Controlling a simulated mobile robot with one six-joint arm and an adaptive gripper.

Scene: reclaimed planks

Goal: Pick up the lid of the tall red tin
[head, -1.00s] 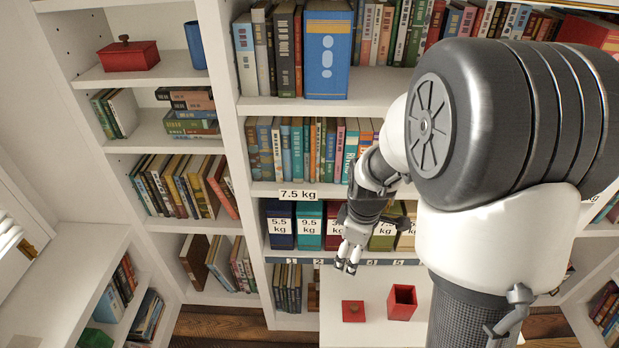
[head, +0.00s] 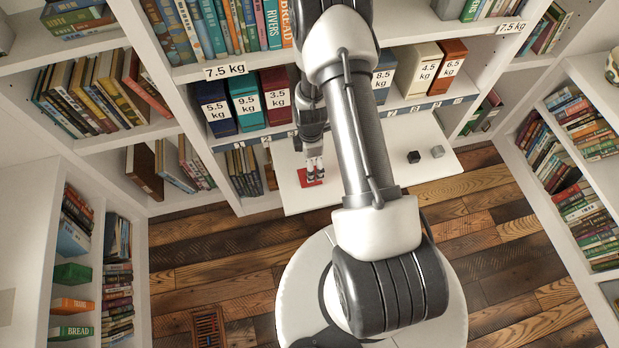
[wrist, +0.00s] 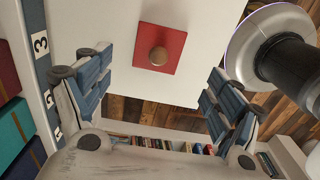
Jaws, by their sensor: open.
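The red square lid (head: 312,180) lies on the white tabletop, partly covered by my gripper (head: 314,166) in the head view. In the wrist view the lid (wrist: 174,64) lies flat, with a round brown knob (wrist: 158,56) at its middle. My gripper (wrist: 153,78) is open and empty there, its blue-padded fingers wide apart on the left and right. The lid appears between and beyond the fingertips, apart from them. The tall red tin does not show now; my arm covers the tabletop right of the lid in the head view.
The white table (head: 385,185) juts out from the shelf. A black cube (head: 414,157) and a grey cube (head: 437,151) stand at its right. Weight-labelled boxes (head: 245,100) line the shelf behind, close to my arm. The front of the table looks clear.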

